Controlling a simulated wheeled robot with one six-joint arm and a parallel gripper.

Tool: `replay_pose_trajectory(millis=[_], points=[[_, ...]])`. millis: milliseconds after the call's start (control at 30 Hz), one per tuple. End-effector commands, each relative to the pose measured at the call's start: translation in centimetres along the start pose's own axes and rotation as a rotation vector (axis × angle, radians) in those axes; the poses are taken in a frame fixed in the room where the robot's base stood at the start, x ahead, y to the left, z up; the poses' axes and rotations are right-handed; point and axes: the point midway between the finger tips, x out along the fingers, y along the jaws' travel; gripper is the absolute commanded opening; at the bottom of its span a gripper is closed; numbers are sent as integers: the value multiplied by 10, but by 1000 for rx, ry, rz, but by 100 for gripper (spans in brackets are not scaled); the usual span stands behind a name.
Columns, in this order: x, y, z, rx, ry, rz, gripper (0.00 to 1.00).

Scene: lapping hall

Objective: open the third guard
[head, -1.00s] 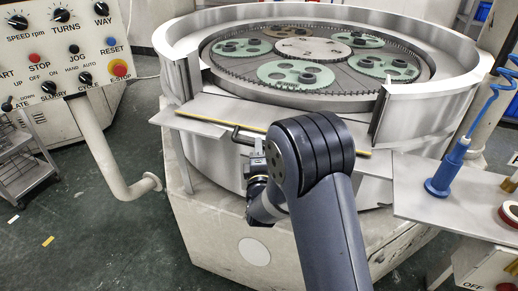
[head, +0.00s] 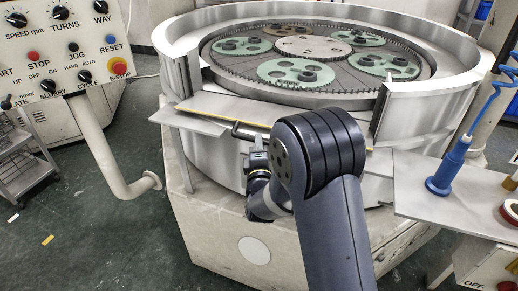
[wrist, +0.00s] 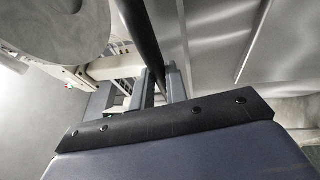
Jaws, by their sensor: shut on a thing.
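The guard (head: 222,108) is a pale metal panel with a yellow edge strip, at the front opening of the round machine wall. It leans outward from the opening, and my arm hides its right part. Its dark bar handle (head: 241,131) sits just below the yellow strip. My gripper (head: 257,153) is at the handle, partly hidden behind my arm. In the wrist view the dark handle bar (wrist: 140,40) runs down between the fingers of my gripper (wrist: 161,86), which is shut on it.
Inside the machine, green carriers (head: 298,72) rest on the toothed round plate. A control panel (head: 66,45) on a bent pipe (head: 113,160) stands left. Dark floor lies open at lower left.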

Motion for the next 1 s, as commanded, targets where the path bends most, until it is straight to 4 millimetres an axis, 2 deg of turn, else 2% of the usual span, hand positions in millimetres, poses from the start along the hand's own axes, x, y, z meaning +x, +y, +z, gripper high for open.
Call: replay_pose_trajectory(millis=[33,200,567,600,667,1000], points=[[3,13,0,2,-2,18,0],[7,32,2,2,-2,20,0],[7,34,2,1,-1,17,0],[7,34,2,1,-1,17,18],[7,34,2,1,-1,16,22],[3,32,2,1,0,14,23]])
